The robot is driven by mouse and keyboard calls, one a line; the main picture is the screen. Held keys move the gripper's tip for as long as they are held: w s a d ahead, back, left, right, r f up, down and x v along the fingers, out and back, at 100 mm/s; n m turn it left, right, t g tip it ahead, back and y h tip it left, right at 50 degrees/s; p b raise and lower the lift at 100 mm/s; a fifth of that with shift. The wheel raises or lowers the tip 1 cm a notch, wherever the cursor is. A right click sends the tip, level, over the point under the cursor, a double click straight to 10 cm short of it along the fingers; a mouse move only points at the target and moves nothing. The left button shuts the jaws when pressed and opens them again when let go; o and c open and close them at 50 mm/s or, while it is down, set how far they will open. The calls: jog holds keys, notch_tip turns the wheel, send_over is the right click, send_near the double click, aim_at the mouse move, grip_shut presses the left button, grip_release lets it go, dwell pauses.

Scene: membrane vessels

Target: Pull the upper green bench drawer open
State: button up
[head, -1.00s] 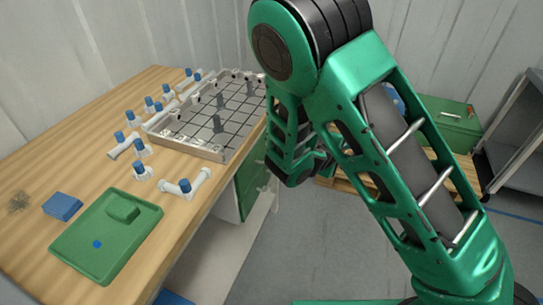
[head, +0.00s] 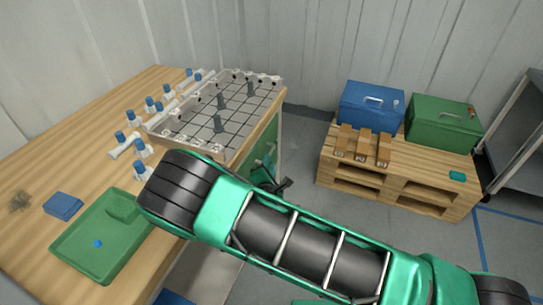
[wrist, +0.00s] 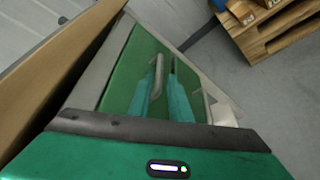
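The upper green bench drawer (wrist: 125,75) fills the middle of the wrist view, beside the wooden bench top. Its light grey bar handle (wrist: 158,75) lies between the two teal fingers of my gripper (wrist: 163,68). The fingers are apart, with a visible gap between the handle and the right finger; I cannot tell whether the left finger touches it. The drawer looks shut. In the head view, a strip of the green drawer front (head: 266,148) shows under the bench edge, and my arm hides much of it. A second, lower handle (wrist: 213,108) shows at right in the wrist view.
The bench top (head: 60,130) carries a gridded frame (head: 215,115), blue-capped pipe fittings and a green tray (head: 80,250). A pallet (head: 400,185) with blue and green boxes stands at right. Grey floor lies between the bench and pallet.

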aim_at(270, 153)
jog(key=x, duration=0.6)
jog(key=shift+w+f, duration=0.1)
jog(key=shift+w, duration=0.25)
jog(key=shift+c, duration=0.6)
